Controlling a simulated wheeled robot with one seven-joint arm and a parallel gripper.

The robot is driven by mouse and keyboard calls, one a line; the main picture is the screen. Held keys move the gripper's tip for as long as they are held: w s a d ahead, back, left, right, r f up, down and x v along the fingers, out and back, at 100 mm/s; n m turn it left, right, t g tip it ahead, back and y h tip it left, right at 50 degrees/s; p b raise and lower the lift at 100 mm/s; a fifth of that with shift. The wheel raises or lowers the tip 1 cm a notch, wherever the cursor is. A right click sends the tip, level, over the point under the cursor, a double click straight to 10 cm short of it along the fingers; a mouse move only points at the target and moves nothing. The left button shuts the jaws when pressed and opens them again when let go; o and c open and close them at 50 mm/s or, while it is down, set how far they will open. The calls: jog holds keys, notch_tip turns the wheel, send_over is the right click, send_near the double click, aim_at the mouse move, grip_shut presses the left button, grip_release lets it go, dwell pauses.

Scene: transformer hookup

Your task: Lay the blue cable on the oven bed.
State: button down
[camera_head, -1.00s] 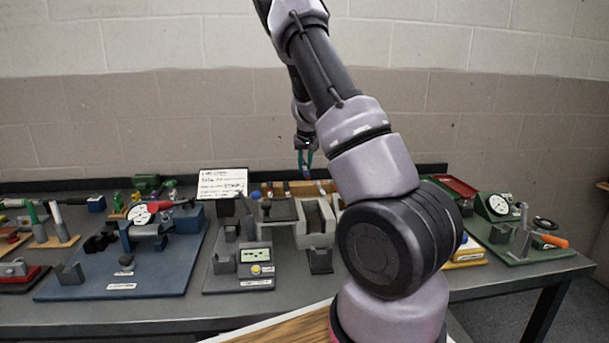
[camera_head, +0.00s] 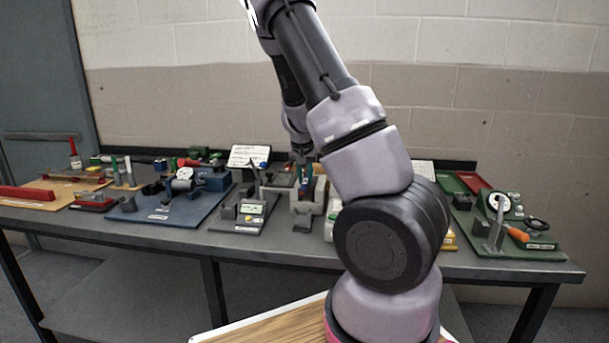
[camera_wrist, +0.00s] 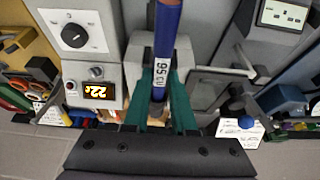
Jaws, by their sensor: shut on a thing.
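My gripper (camera_wrist: 161,88) has green fingers and is shut on the blue cable (camera_wrist: 168,28), which has a white label reading "95 CU". The cable runs lengthwise up the wrist view and ends in a darker tip low between the fingers. The pale grey oven bed (camera_wrist: 137,62) shows on both sides of the cable, with its channel partly hidden behind the cable and fingers. In the head view my gripper (camera_head: 304,172) is close over the pale block of the oven bed (camera_head: 318,199). I cannot tell whether the cable touches the bed.
A control box with a dial (camera_wrist: 74,36) and an orange display (camera_wrist: 98,90) stands left of the bed. A grey panel (camera_wrist: 209,92) and a unit with a meter (camera_wrist: 283,14) are to the right. A blue fixture board (camera_head: 160,208) lies left on the bench, and a green one (camera_head: 520,240) right.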

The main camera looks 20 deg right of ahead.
dwell(0.3)
jog(key=shift+f, duration=3.5)
jog(key=c, duration=0.7)
grip_release()
jog(key=shift+o, duration=0.2)
jog(key=shift+r, duration=3.5)
